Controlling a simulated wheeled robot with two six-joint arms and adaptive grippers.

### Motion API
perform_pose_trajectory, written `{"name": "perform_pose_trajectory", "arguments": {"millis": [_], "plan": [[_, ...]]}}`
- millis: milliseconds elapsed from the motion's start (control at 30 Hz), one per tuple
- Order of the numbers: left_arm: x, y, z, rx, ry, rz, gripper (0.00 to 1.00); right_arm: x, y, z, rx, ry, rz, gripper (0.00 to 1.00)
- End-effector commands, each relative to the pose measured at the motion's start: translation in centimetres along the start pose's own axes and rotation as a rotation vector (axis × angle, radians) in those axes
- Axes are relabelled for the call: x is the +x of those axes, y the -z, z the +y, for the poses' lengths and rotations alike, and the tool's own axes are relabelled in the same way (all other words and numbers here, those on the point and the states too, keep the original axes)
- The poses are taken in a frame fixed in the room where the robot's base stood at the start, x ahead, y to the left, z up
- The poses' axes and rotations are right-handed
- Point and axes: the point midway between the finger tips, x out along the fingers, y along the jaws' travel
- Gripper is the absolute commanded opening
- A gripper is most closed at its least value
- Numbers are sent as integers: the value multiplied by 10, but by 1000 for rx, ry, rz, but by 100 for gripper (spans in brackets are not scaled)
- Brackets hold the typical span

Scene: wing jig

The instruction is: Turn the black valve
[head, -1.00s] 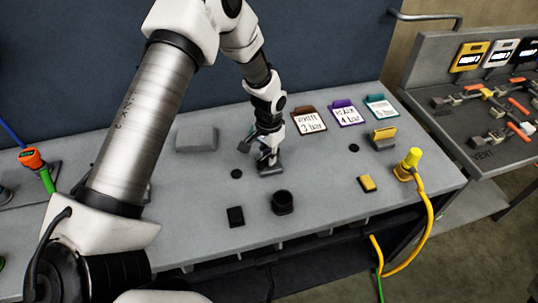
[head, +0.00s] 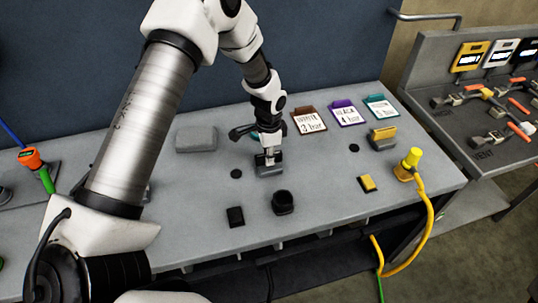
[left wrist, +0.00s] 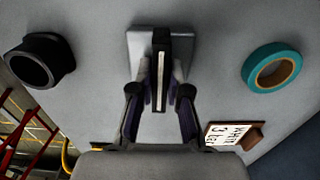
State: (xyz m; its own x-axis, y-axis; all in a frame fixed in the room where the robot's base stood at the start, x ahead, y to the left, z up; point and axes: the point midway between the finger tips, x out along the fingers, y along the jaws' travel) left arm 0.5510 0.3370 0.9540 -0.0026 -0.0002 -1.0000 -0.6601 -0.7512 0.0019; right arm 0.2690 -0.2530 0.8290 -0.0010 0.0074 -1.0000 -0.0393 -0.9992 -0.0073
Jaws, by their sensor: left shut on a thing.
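The black valve (left wrist: 160,62) shows in the left wrist view as a narrow black handle with a pale stripe along it, standing on a grey plate (left wrist: 138,48). The grey base (head: 270,171) also shows in the head view, in the middle of the bench. My left gripper (left wrist: 160,98) is shut on the handle, with one finger on each side. In the head view the left gripper (head: 268,152) points down over the base and hides most of the handle. My right gripper is in neither view.
A black round socket (head: 282,202) stands just in front of the valve; it also shows in the left wrist view (left wrist: 40,62). A teal tape roll (left wrist: 272,66) and the white 3 bar card (head: 309,122) lie near. A grey block (head: 196,139) is to the left.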

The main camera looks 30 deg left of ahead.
Motion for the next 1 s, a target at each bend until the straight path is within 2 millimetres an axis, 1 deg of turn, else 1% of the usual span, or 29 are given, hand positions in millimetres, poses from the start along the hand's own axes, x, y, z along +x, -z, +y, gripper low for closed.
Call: {"name": "perform_pose_trajectory", "arguments": {"millis": [33, 300, 333, 367, 400, 667, 767, 867, 967, 1000], "plan": [[-2, 2, -2, 3, 5, 4, 0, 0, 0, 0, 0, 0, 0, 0], [-3, 2, -2, 3, 6, 5, 0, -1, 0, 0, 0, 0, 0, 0], [-3, 2, -2, 3, 6, 5, 26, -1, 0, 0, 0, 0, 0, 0], [-2, 2, -2, 3, 6, 5, 37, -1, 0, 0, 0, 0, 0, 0], [-2, 2, -2, 3, 5, 4, 41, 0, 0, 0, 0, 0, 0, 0], [-2, 1, -1, 1, 3, 2, 41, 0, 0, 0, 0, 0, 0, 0], [-8, 1, -1, 1, 3, 3, 41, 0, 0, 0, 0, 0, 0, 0], [-24, 1, -2, 1, 5, 5, 41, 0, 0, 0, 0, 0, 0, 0], [-49, 1, -2, 1, 6, 6, 41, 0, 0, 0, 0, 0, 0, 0], [-60, 1, -2, 1, 7, 7, 41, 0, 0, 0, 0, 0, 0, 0]]}}
